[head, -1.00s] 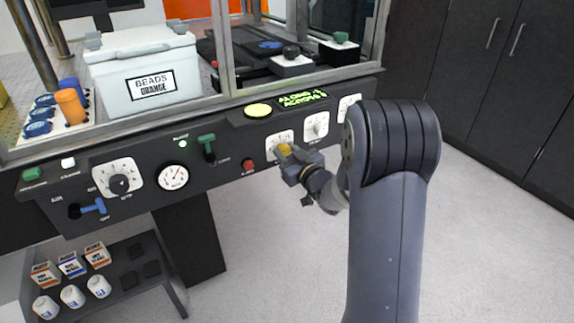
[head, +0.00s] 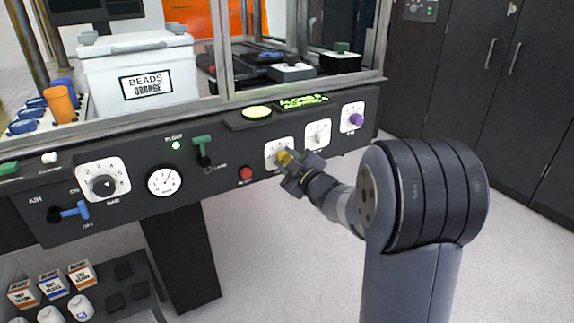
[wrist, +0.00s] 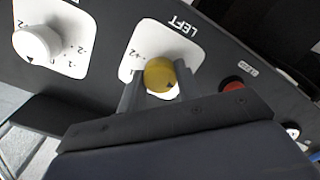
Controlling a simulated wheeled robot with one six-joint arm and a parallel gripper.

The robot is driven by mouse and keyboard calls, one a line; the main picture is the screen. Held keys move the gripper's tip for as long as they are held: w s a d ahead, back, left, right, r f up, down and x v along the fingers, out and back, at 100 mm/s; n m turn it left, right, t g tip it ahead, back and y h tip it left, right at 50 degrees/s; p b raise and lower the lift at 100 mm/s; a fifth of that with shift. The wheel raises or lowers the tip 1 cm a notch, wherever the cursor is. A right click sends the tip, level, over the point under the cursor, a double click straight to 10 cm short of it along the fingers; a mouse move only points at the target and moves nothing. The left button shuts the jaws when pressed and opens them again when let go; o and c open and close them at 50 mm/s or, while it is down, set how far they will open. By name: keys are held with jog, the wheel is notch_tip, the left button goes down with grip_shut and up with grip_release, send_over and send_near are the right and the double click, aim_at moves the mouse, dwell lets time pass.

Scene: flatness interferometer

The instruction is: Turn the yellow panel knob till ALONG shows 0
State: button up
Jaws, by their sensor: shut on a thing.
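The yellow knob (head: 284,158) sits on a white dial plate on the dark front panel. In the wrist view the yellow knob (wrist: 160,75) lies between my two fingers, on a plate marked LEFT, with a small dark pointer mark at its lower right. My gripper (head: 291,166) is shut on the knob. In the wrist view my gripper (wrist: 158,88) has one finger on each side of it. The green readout (head: 303,101) with ALONG and ACROSS is above the panel; its digits are too small to read surely.
A white knob (head: 318,134) and a purple knob (head: 356,119) are to the right. A red button (head: 245,173), a green lever (head: 202,146) and a gauge (head: 165,181) are to the left. A white bead box (head: 140,72) stands behind the glass. The floor in front is clear.

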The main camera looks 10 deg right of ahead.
dwell(0.4)
jog(key=o, duration=1)
jog(key=p+v, duration=0.1)
jog(key=v, duration=0.9)
jog(key=shift+s+p, duration=0.4)
jog(key=shift+w, duration=0.1)
jog(key=b+x, duration=0.2)
jog(key=x, duration=0.8)
jog(key=shift+w, duration=0.35)
jog(key=shift+p, duration=0.35)
jog(key=shift+s, duration=0.1)
